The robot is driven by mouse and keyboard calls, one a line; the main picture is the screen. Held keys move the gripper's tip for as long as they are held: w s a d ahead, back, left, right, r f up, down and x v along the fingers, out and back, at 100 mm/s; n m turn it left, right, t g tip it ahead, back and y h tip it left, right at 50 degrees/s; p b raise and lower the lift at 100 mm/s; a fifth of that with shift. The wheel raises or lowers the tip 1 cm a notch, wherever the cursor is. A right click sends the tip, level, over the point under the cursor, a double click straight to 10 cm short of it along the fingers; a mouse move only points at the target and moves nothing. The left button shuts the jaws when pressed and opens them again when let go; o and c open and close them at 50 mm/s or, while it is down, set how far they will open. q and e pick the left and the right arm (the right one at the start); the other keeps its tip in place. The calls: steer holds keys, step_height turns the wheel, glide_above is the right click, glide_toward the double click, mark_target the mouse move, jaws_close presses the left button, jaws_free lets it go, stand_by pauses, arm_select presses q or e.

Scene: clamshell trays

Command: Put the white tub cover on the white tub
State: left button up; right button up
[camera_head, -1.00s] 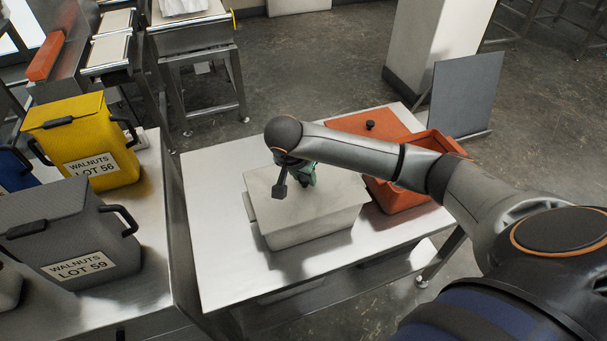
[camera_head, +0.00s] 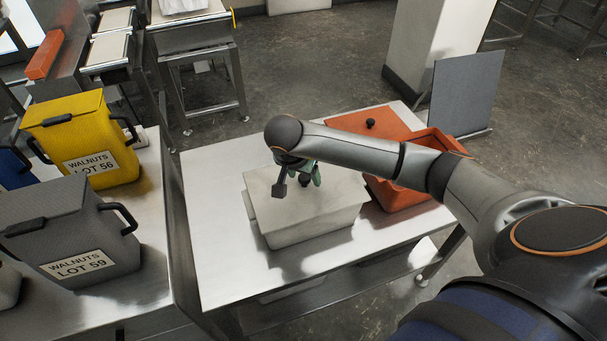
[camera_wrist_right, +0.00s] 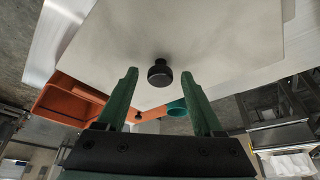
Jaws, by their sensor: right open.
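The white tub (camera_head: 310,232) stands on the steel table. The white tub cover (camera_head: 340,190) lies over its top, with a black knob (camera_head: 304,181) in the middle; I cannot tell how exactly its edges line up. My right gripper (camera_head: 309,174), with green fingers, is just above the cover at the knob. In the right wrist view, the knob (camera_wrist_right: 160,73) shows between the spread fingertips of the right gripper (camera_wrist_right: 159,76), with gaps on both sides. The gripper is open and empty. My left gripper is not in view.
An orange tub (camera_head: 405,193) and an orange cover with a black knob (camera_head: 371,125) are at the table's right. Yellow (camera_head: 95,130) and grey (camera_head: 50,215) walnut containers stand on the left counter. The steel table (camera_head: 215,240) is clear left of the white tub.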

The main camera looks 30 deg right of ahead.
steer(key=shift+r, duration=0.45)
steer(key=v, duration=1.1)
steer(key=shift+s+a+r+p, duration=0.15)
steer(key=shift+r+p, duration=0.1)
steer(key=shift+p, duration=0.05)
